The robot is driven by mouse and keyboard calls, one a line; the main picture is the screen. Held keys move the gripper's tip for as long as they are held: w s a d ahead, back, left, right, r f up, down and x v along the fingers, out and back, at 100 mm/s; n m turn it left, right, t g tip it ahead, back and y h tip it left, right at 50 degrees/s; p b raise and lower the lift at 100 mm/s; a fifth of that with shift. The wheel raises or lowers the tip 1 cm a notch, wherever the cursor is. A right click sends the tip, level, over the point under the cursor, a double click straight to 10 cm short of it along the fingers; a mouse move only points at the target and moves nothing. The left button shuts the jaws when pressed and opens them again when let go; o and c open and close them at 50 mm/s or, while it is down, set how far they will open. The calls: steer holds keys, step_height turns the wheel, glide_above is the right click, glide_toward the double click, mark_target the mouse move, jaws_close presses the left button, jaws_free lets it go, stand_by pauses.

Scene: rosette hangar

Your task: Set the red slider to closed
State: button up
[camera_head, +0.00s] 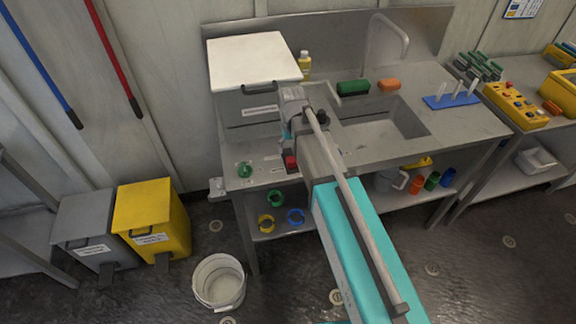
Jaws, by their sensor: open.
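A small red block (290,162), which looks like the red slider, shows at the front of the steel counter beside my arm. Its track and any open or closed marking are hidden or too small to read. My gripper (288,143) points down over the counter, just above the red block in the picture. It is open and partly covered by my wrist and arm. I cannot tell whether its fingers touch the block or stand around it.
A green knob (244,170) is left on the counter (470,130). Behind are a white-lidded box (253,58), a yellow bottle (304,64) and a sink (380,130) with a faucet (398,32). A yellow control box (515,105) stands right. A bucket (219,283) stands below.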

mark_target(291, 159)
steer(key=shift+f+b, duration=3.2)
steer(key=shift+f, duration=0.25)
steer(key=shift+c, duration=0.3)
jaws_close()
